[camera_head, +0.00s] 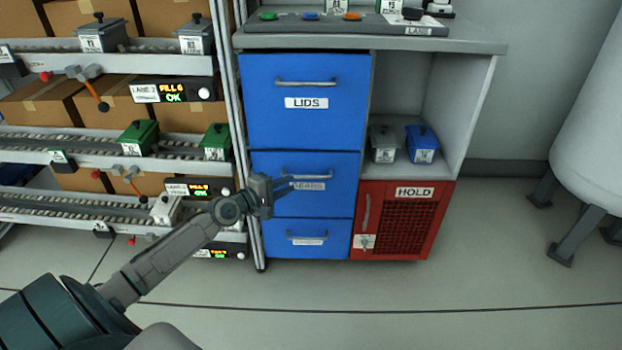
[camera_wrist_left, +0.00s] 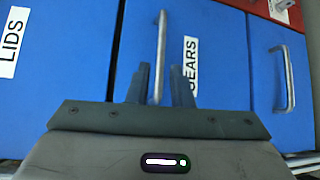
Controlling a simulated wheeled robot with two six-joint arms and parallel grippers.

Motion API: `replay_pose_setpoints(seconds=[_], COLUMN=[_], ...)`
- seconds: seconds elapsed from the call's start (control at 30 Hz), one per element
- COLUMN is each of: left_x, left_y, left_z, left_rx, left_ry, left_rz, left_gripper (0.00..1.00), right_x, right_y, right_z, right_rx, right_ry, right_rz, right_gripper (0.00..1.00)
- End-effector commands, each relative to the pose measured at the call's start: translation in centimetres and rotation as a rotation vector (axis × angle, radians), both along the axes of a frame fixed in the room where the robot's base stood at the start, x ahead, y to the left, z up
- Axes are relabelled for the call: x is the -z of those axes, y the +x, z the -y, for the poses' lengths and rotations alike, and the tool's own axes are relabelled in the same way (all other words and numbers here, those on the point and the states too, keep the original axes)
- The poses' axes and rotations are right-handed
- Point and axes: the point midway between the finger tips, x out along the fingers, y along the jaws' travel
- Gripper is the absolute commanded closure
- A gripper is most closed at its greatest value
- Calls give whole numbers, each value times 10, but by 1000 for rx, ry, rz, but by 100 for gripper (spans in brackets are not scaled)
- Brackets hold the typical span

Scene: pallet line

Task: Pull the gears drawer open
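The blue gears drawer (camera_head: 335,203) is the middle one of a three-drawer stack in the head view. It looks closed, its front in line with the drawers above and below. Its grey bar handle (camera_head: 320,177) is partly hidden by my left gripper (camera_head: 286,184), which also covers part of the GEARS label. In the left wrist view the handle (camera_wrist_left: 161,35) runs down between the two fingers of my left gripper (camera_wrist_left: 160,72). The fingers are apart, with gaps visible beside the bar. My right gripper is not in view.
The LIDS drawer (camera_head: 305,125) is above and another blue drawer (camera_head: 335,230) below. A red HOLD cabinet (camera_head: 435,220) stands to the right. A rack post (camera_head: 236,110) and conveyor lanes are close on the left. The floor in front is clear.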

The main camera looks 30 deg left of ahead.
Motion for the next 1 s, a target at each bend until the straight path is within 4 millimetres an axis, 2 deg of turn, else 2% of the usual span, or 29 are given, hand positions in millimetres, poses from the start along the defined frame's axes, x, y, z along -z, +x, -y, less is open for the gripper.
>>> replay_pose_setpoints(seconds=[0.3, 0.5, 0.93, 1.0], left_x=[9, 13, 13, 13], left_y=[53, 74, 81, 81], left_z=[13, 19, 21, 21], left_rx=[-2, -1, 0, 0], left_ry=[-3, 0, 3, 3], left_rz=[2, 0, -2, -2], left_gripper=[80, 80, 80, 94], right_x=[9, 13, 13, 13], right_y=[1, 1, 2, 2], right_z=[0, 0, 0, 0], right_rx=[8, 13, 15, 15], right_ry=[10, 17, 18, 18], right_rz=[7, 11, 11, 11], right_gripper=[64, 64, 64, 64])
